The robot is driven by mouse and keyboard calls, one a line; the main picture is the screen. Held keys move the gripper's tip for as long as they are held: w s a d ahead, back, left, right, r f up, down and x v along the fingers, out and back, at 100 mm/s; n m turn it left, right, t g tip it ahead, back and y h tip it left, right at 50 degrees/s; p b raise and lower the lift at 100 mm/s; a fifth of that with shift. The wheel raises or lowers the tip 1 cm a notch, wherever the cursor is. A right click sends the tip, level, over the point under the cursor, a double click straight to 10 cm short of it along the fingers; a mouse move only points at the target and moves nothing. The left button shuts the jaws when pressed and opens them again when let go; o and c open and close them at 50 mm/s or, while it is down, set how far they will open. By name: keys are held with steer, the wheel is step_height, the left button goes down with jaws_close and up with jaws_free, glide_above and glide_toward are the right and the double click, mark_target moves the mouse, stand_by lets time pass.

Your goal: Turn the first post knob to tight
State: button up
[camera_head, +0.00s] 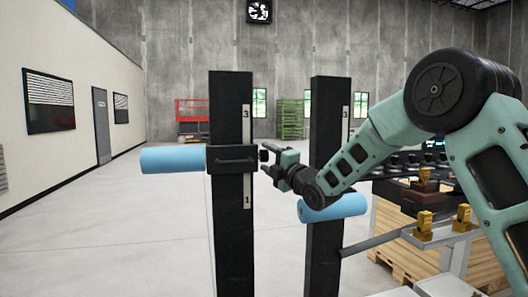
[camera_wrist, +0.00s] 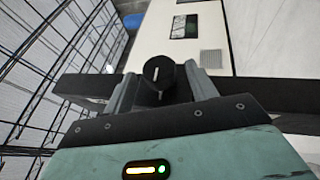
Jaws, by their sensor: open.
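The left black post (camera_head: 230,230) stands upright with a number scale on its face. A dark clamp block (camera_head: 231,159) with a handle sits on it, and a blue padded roller (camera_head: 172,160) sticks out to the left. A round black knob (camera_wrist: 152,70) with a white line on its face shows in the wrist view. My gripper (camera_head: 269,162) is at the right side of the clamp, pointing at it. In the wrist view its two grey fingers are open, one on each side of the knob. Whether they touch it I cannot tell.
A second black post (camera_head: 324,255) stands to the right, close to my forearm, with a blue roller (camera_head: 336,206) on it. A wooden pallet (camera_head: 392,235) and a stand with yellow blocks (camera_head: 424,222) are at the right. The floor at left is clear.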

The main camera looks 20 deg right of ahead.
steer(key=shift+x, duration=1.1)
steer(key=c, duration=1)
